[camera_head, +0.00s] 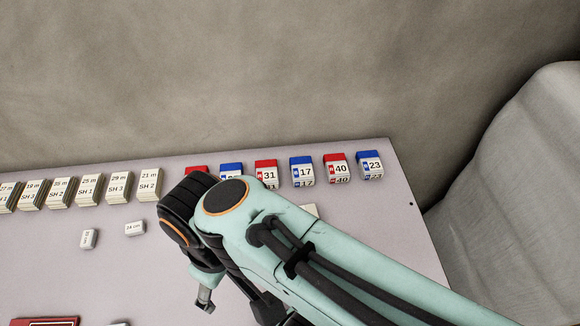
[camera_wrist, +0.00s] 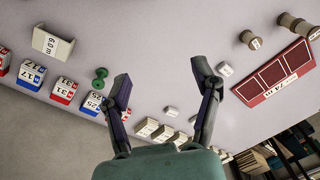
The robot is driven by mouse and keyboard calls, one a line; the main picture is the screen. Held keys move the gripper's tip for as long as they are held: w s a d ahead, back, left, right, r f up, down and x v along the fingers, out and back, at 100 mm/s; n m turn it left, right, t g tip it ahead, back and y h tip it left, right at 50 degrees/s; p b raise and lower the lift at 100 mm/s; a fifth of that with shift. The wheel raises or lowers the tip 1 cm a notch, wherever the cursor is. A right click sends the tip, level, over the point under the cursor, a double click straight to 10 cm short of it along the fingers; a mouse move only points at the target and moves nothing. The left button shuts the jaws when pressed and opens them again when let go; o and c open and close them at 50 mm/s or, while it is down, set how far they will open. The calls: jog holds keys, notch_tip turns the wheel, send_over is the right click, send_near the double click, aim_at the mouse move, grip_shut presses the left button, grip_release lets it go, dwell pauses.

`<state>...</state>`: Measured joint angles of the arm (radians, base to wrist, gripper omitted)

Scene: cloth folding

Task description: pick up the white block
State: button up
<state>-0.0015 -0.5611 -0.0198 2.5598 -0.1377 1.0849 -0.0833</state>
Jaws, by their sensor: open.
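Small white blocks lie on the table. In the head view one labelled block (camera_head: 89,238) and another (camera_head: 135,228) lie left of my arm. The wrist view shows a small white block (camera_wrist: 225,69) just beyond the right fingertip and another (camera_wrist: 172,111) between the fingers, lower down. Which one is meant I cannot tell. My gripper (camera_wrist: 160,72) is open and empty, fingers spread wide above the table. In the head view my arm hides most of the gripper; part of a finger shows below the wrist.
A row of red and blue numbered blocks (camera_head: 302,172) and stacks of white labelled cards (camera_head: 89,190) line the back edge. A larger white piece marked 6.0 m (camera_wrist: 52,43), a green dumbbell-shaped thing (camera_wrist: 100,78), a red board (camera_wrist: 275,77) and brown spools (camera_wrist: 297,25) surround the gripper.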

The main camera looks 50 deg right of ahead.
jog(key=w+d+t, duration=0.3)
jog(key=w+d, duration=0.1)
jog(key=w, duration=0.5)
jog(key=w+d+f+m, duration=0.2)
jog(key=d+f, duration=0.3)
jog(key=d, duration=0.3)
jog(key=s+d+f+m+g+h, duration=0.2)
jog(key=s+d+f+m, duration=0.4)
jog(key=s+d+f, duration=0.45)
jog(key=s+d, duration=0.1)
jog(key=s, duration=0.2)
jog(key=s+d+f+m+g, duration=0.1)
jog(key=s, duration=0.2)
jog(key=s+d+f+m+y, duration=0.1)
jog(key=s, duration=0.1)
jog(key=shift+s+d+f+g, duration=0.2)
jog(key=shift+s+g, duration=0.1)
jog(key=shift+s, duration=0.1)
jog(key=shift+s+f+m, duration=0.1)
jog(key=shift+f+m, duration=0.2)
jog(key=shift+f, duration=3)
